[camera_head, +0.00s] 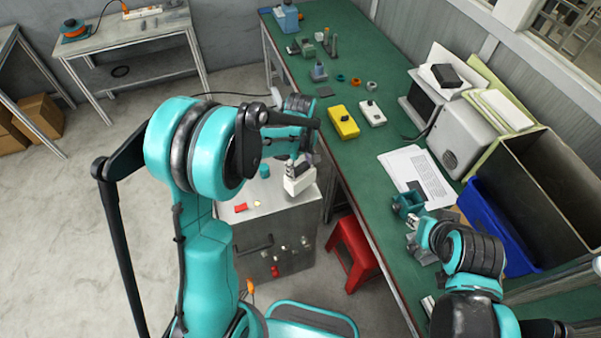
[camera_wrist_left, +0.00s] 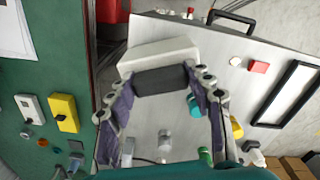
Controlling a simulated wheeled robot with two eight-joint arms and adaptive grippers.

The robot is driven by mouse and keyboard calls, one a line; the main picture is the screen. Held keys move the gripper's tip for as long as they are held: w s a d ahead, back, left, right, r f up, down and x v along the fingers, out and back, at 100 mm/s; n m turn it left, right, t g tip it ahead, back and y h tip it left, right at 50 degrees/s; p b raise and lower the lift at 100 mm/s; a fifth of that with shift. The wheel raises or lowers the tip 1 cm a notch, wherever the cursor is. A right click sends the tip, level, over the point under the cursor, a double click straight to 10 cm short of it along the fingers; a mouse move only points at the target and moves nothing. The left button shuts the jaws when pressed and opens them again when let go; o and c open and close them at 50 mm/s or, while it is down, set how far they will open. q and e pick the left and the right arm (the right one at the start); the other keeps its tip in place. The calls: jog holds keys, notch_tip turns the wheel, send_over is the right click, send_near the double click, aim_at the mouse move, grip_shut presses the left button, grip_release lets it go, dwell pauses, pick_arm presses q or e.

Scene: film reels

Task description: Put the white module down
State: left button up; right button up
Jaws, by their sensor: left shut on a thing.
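The white module (camera_head: 299,181) is a pale block with a dark grey face, which shows in the left wrist view (camera_wrist_left: 158,52). My left gripper (camera_head: 297,166) points down over the grey metal cabinet (camera_head: 278,222) and is shut on the module. In the left wrist view its two fingers (camera_wrist_left: 160,76) flank the module's dark part. The module is over the cabinet top; I cannot tell whether it touches it. My right gripper (camera_head: 425,240) is by the green bench, near a teal vise (camera_head: 408,204); its jaws are not clear.
A red block (camera_head: 240,208) and a teal round piece (camera_head: 264,171) are on the cabinet top. The green bench (camera_head: 345,90) holds a yellow module (camera_head: 343,121), another white module (camera_head: 372,113) and papers (camera_head: 418,175). A red stool (camera_head: 354,250) stands beside the cabinet.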

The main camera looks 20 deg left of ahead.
aim_at(301, 174)
pick_arm(q)
jog(key=shift+f, duration=1.55)
jog(key=o, duration=1)
jog(key=shift+f+b, duration=0.2)
jog(key=shift+b, duration=0.15)
jog(key=o, duration=0.4)
jog(key=shift+r, duration=0.1)
jog(key=shift+r, duration=0.1)
